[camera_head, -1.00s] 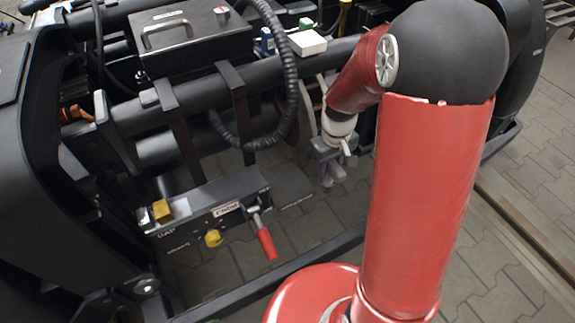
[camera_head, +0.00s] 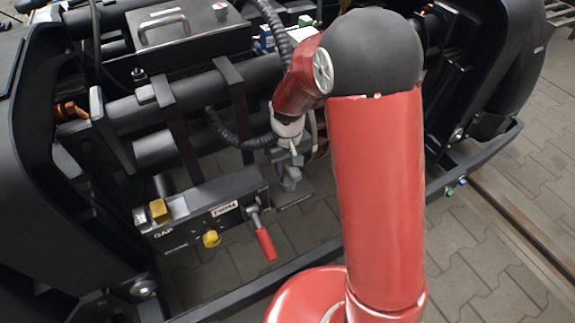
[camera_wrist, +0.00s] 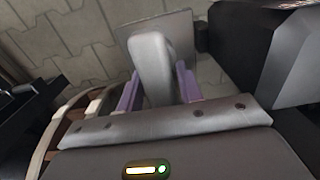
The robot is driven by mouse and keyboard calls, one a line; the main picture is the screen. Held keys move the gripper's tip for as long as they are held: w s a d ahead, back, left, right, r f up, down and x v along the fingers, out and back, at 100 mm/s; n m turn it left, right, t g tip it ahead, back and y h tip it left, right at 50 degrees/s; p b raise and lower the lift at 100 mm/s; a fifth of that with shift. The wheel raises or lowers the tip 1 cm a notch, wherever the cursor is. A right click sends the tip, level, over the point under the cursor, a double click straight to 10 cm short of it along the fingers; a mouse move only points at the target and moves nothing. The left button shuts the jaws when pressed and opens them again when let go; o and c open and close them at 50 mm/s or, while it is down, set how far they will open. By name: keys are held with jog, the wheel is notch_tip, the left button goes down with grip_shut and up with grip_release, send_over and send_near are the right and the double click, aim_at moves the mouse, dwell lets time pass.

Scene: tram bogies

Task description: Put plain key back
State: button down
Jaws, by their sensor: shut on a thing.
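My gripper (camera_head: 289,180) hangs just right of the control box, near the grey plate at the box's right end. In the wrist view its purple fingers (camera_wrist: 157,90) are shut on a plain grey, rounded piece (camera_wrist: 152,62), which I take to be the plain key. A flat grey plate (camera_wrist: 182,30) shows just behind it. I cannot tell whether the key touches the plate. The control box (camera_head: 190,222) has a yellow knob (camera_head: 211,239), a yellow block (camera_head: 159,210) and a red-handled lever (camera_head: 265,243).
Black bogie tubes (camera_head: 190,92) and a ribbed hose (camera_head: 235,138) lie close behind my gripper. A black lidded case (camera_head: 185,22) sits at the back. A low black rail runs in front of the box. Paved floor (camera_head: 480,240) is open on the right.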

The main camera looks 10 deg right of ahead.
jog(key=shift+r, duration=0.1)
jog(key=c, duration=0.9)
grip_release()
jog(key=shift+f, duration=0.2)
jog(key=shift+r, duration=0.1)
notch_tip(320, 180, up, 12)
jog(key=p, duration=0.3)
jog(key=s+d+r+m+t, duration=0.1)
jog(key=s+d+r+t, duration=0.1)
jog(key=s, duration=0.5)
jog(key=s+d+r+m+t, duration=0.1)
jog(key=s+d+r+m, duration=0.1)
jog(key=s+d+r, duration=0.2)
jog(key=s+d+r+m+t, duration=0.1)
jog(key=s+d+r, duration=0.3)
jog(key=s, duration=0.6)
notch_tip(320, 180, up, 3)
jog(key=shift+s+f+m+t, duration=0.1)
jog(key=shift+m+t, duration=0.2)
jog(key=shift+t, duration=0.5)
